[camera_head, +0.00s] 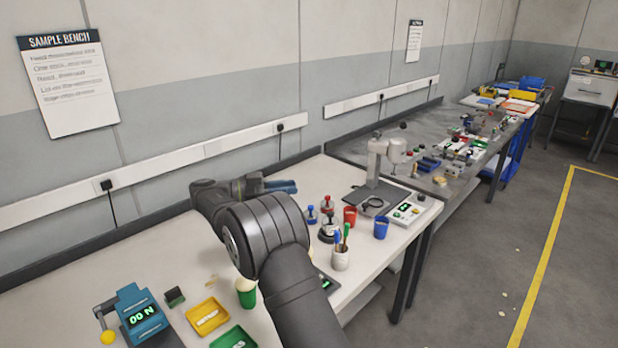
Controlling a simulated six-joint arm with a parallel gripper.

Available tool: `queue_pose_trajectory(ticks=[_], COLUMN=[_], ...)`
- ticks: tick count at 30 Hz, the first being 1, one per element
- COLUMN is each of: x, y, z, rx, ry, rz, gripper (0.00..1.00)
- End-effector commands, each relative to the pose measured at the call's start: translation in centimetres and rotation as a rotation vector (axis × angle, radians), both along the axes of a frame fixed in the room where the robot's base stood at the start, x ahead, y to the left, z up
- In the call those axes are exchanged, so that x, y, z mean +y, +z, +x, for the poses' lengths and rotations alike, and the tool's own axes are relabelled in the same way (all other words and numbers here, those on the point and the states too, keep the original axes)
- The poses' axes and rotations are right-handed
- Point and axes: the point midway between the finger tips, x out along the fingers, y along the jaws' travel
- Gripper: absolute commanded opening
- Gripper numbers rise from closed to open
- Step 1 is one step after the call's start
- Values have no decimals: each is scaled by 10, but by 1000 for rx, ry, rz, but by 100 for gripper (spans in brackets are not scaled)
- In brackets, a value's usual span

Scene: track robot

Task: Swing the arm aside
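My arm (268,233) rises from the bottom of the view over the white bench (75,270). It bends back at the elbow, and its far end points right. My gripper (290,187) is near the back edge of the bench, in front of the wall. It is small and partly behind my own arm, so whether its fingers are open or shut is unclear. I see nothing clearly held in it. My arm hides part of the bench middle.
Right of my arm stand a red cup (350,215), a blue cup (381,228), a pen cup (341,258) and a press-like stand (374,178). Left are a green cup (246,293), yellow tray (207,316) and teal meter (137,316). Floor at right is mostly clear.

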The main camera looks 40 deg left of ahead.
Motion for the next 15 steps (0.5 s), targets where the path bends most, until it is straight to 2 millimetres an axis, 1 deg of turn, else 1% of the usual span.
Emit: queue_pose_trajectory(ticks=[1,6,12,15], x=[-10,-34,-52,-56], y=[10,27,39,41], z=[4,19,31,34], rx=[-3,-3,-3,-3], ry=[-8,-7,-6,-5], rz=[3,1,1,0], gripper=[32,32,32,32])
